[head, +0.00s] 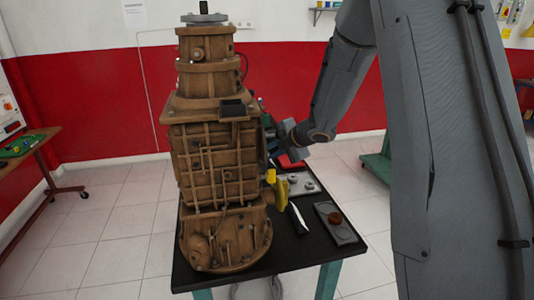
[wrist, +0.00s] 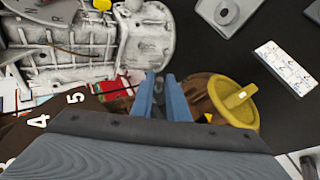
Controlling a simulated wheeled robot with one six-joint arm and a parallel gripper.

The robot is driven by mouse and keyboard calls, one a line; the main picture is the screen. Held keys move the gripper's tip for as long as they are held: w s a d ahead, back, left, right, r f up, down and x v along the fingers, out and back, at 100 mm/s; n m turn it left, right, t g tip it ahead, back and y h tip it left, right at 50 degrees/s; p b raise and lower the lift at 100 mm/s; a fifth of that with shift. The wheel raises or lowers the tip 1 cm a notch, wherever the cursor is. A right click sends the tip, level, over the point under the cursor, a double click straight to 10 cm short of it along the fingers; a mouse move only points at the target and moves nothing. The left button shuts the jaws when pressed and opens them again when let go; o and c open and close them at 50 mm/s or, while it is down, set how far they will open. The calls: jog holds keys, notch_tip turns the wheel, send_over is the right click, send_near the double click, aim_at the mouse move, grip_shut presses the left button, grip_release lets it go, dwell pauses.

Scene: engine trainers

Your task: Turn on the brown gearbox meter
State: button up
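The brown gearbox (head: 215,150) stands upright on a black-topped table (head: 275,258) in the head view. A yellow part (head: 284,190) shows low at its right side. In the wrist view a round yellow disc (wrist: 222,92) with a raised bar (wrist: 240,96) lies just right of my gripper, with brown casing (wrist: 198,98) beside it. I cannot tell which part is the meter or its switch. My gripper (wrist: 159,80) has two blue fingers with a narrow gap and nothing clearly held.
A brown plate with white numbers (wrist: 60,118) lies close to my gripper's left. A whitish gearbox (wrist: 75,50) is at upper left in the wrist view. A wooden bench (head: 40,150) stands far left.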

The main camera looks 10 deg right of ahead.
jog(key=v, duration=0.7)
jog(key=shift+s+r+b, duration=0.25)
jog(key=shift+b, duration=0.15)
jog(key=shift+d, duration=0.1)
